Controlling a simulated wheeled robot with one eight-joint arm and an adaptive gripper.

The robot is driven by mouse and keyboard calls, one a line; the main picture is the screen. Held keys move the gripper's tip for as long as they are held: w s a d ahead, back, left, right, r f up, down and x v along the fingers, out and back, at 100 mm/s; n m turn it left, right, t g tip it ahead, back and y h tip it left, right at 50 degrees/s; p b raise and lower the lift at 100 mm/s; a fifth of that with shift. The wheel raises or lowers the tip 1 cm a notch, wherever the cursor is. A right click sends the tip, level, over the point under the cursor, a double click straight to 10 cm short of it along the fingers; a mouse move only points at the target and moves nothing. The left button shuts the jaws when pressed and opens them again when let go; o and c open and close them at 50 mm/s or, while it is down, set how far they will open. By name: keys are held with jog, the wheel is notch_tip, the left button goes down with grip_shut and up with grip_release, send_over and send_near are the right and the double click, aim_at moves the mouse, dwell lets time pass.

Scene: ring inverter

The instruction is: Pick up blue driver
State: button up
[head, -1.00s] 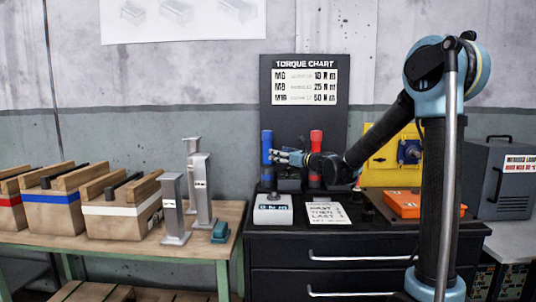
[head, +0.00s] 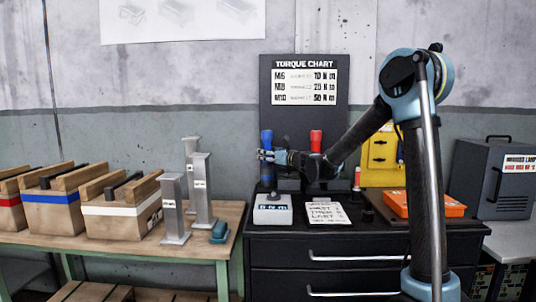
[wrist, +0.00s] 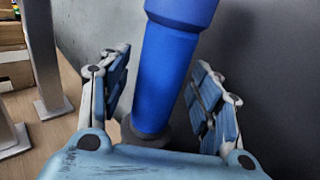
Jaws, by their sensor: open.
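The blue driver (head: 267,143) stands upright in a dark holder in front of the torque chart board, on the black cabinet. In the wrist view the blue driver (wrist: 170,75) is between the two fingers of my gripper (wrist: 160,100). The fingers are open, with a gap showing on each side of the driver. In the head view my gripper (head: 268,157) is level with the driver's middle and covers part of it. The driver's lower end in the wrist view meets a dark round collar.
A red driver (head: 316,140) stands to the right, partly behind my arm. A white box with a display (head: 272,210) and a paper note (head: 327,214) lie in front. Grey metal posts (head: 201,185) stand on the wooden bench at left. The torque chart board (head: 304,85) rises behind.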

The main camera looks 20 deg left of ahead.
jog(key=c, duration=1.3)
jog(key=shift+r, duration=0.15)
